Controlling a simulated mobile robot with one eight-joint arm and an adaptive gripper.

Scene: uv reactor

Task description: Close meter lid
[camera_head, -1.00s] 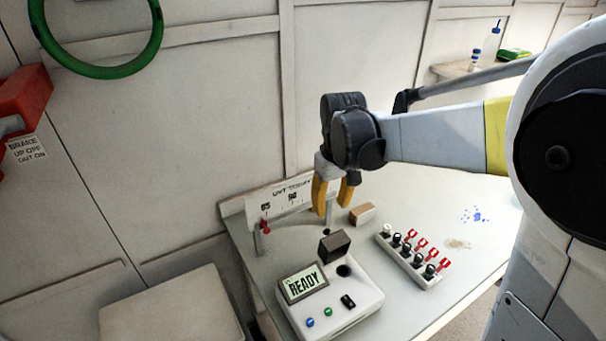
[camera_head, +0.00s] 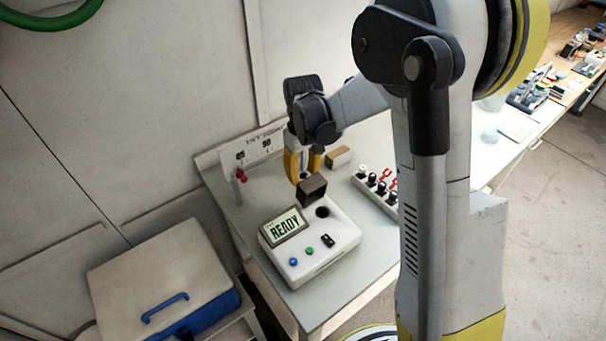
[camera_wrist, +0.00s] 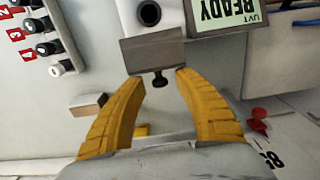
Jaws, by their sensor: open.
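The white meter (camera_head: 330,252) sits on the table with its display (camera_head: 286,227) reading READY. Its dark lid (camera_head: 312,189) stands open, upright behind the round dark well (camera_head: 322,212). My gripper (camera_head: 303,173) is open and empty just behind the lid. In the wrist view the lid (camera_wrist: 152,48) lies just beyond my yellow fingertips (camera_wrist: 158,73), one near each lower corner. A small black knob (camera_wrist: 158,79) shows between the fingers at the lid's lower edge. The well (camera_wrist: 149,13) is uncovered. I cannot tell whether the fingertips touch the lid.
A rack of black-capped vials (camera_head: 366,183) with red numbered tags stands right of the meter, partly behind my arm. A small tan block (camera_head: 339,157) lies behind. A white sign panel (camera_head: 246,150) and a red knob (camera_head: 242,175) stand at the back left.

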